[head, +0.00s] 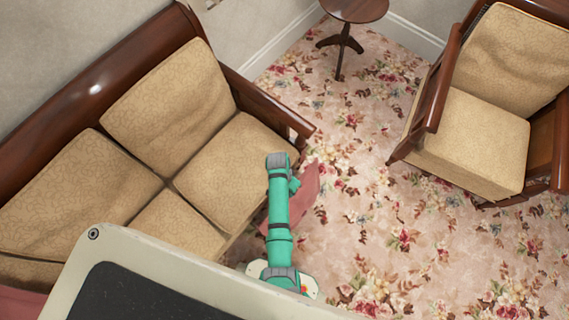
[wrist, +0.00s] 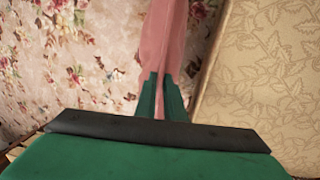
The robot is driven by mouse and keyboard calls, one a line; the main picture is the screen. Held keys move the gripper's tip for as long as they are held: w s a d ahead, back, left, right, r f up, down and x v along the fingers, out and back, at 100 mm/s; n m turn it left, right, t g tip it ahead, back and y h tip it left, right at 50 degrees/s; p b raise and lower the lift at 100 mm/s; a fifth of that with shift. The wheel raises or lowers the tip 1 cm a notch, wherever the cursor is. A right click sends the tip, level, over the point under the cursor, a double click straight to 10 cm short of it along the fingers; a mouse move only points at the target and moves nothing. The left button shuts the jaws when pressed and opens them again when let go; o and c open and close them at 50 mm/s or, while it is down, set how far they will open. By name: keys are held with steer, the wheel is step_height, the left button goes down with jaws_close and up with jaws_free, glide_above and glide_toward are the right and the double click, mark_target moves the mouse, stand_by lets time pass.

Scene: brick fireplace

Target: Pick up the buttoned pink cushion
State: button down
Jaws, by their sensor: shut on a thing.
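The pink cushion (head: 305,190) shows in the head view beside my green arm, in front of the sofa's right seat. Part of it is hidden behind my arm. In the wrist view the cushion (wrist: 166,45) stands edge-on, a pink strip running up from between my fingers. My gripper (wrist: 160,92) is shut on it, with a green finger on each side of the pinched cloth. No buttons can be made out.
The wooden sofa with beige cushions (head: 225,165) stands close on the left; its fabric (wrist: 262,75) is right of the cushion in the wrist view. An armchair (head: 470,140) stands at right, a small round table (head: 353,10) at the back. The floral carpet (head: 365,215) between is clear.

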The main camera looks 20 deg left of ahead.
steer(key=s+d, duration=0.2)
steer(key=d, duration=0.5)
steer(key=s+d, duration=0.3)
steer(key=d, duration=0.5)
steer(key=shift+s, duration=0.2)
stand_by(0.3)
